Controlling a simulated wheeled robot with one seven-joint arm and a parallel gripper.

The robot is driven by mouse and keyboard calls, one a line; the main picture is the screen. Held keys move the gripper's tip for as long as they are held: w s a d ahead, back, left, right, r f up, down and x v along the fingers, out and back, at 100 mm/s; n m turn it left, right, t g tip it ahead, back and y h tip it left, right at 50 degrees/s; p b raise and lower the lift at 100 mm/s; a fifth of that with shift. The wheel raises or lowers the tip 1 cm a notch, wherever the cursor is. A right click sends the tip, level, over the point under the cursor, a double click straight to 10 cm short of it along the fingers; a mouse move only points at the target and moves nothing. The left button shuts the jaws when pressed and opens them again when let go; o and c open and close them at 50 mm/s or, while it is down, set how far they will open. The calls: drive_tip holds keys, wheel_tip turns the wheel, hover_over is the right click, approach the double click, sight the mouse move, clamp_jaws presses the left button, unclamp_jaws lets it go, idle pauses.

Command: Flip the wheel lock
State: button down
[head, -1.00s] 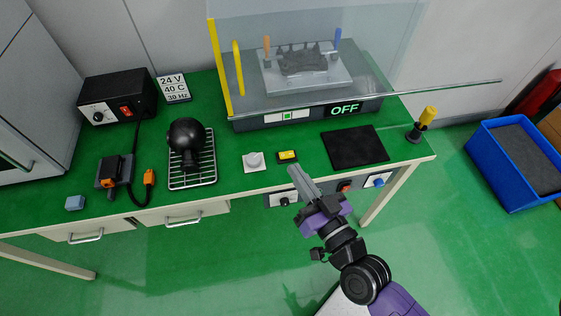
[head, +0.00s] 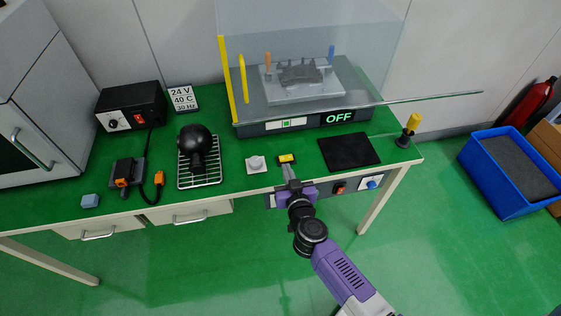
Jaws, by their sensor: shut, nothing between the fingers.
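I cannot pick out for certain which part is the wheel lock. My gripper (head: 286,170) is shut and empty at the front edge of the green table, its fingers pointing away from me. Its tips are close to a small yellow-and-black block (head: 286,158); whether they touch it I cannot tell. Candidate controls in view are a red switch (head: 339,189) and a blue knob (head: 371,182) on the panel under the table edge, and a yellow-handled lever (head: 412,124) at the table's right end. My wrist hides part of the panel.
A white-based round button (head: 257,163) sits left of my gripper, a black mat (head: 348,152) to its right. A clear shield (head: 305,40) stands over the fixture behind, above an OFF display (head: 338,118). A wire rack (head: 198,175) and a blue crate (head: 497,190) flank the area.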

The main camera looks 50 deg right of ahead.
idle(0.3)
hover_over(281, 159)
drive_tip(key=s+a, duration=0.1)
wheel_tip(281, 159, down, 2)
drive_tip(key=shift+a+f, duration=0.1)
drive_tip(key=shift+f, duration=0.05)
wheel_tip(281, 159, down, 3)
drive_tip(key=shift+r+b, duration=0.15)
drive_tip(key=shift+b, duration=1)
drive_tip(key=shift+f+b, duration=0.6)
drive_tip(key=shift+f, duration=0.05)
